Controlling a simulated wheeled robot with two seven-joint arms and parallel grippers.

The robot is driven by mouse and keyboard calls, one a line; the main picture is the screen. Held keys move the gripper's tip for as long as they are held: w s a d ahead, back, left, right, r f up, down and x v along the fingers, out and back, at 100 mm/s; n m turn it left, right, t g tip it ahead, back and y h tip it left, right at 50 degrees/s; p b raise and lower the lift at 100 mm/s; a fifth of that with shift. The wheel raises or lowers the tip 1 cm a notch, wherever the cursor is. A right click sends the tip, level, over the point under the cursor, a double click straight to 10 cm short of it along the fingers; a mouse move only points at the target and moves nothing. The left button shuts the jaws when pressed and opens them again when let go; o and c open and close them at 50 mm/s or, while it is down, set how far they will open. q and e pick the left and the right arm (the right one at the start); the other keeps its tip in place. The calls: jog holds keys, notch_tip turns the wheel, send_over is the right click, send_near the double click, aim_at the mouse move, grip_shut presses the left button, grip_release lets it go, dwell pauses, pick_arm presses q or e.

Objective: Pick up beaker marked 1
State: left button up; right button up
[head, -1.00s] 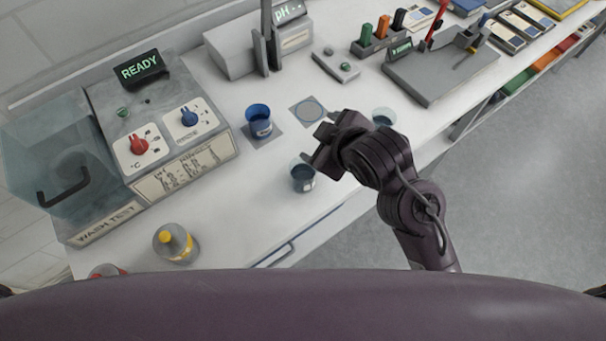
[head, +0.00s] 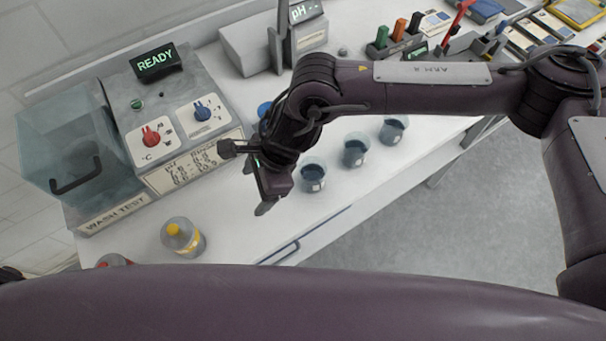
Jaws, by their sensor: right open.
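Three clear beakers with dark blue liquid and small white labels stand in a slanting row near the bench's front edge: a near one (head: 313,177), a middle one (head: 355,152) and a far one (head: 394,130). The label marks are too small to read, so I cannot tell which is marked 1. A blue cup (head: 264,109) stands behind my right wrist, mostly hidden. My right gripper (head: 246,178) is open and empty, left of the near beaker and apart from it, in front of the washer.
The washer (head: 165,115) reads READY, with a clear bin (head: 65,140) at its left. A yellow-capped bottle (head: 183,238) and a partly hidden red-topped item (head: 114,260) stand at the front left. A pH meter (head: 275,40) and marker rack (head: 395,45) are behind. Bench between bottle and beakers is clear.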

aim_at(311, 176)
jog(key=w+d+n+h, duration=0.35)
jog(key=w+d, duration=0.35)
jog(key=d, duration=0.4)
jog(key=shift+m, duration=0.45)
jog(key=f+p, duration=0.1)
jog(key=f, duration=0.1)
jog(key=f+p, duration=0.3)
jog(key=f, duration=0.1)
jog(key=shift+s+a, duration=0.1)
jog(key=shift+s, duration=0.2)
jog(key=shift+f, duration=0.55)
jog(key=shift+c, duration=0.3)
jog(key=shift+a, duration=0.1)
jog(key=c, duration=1.2)
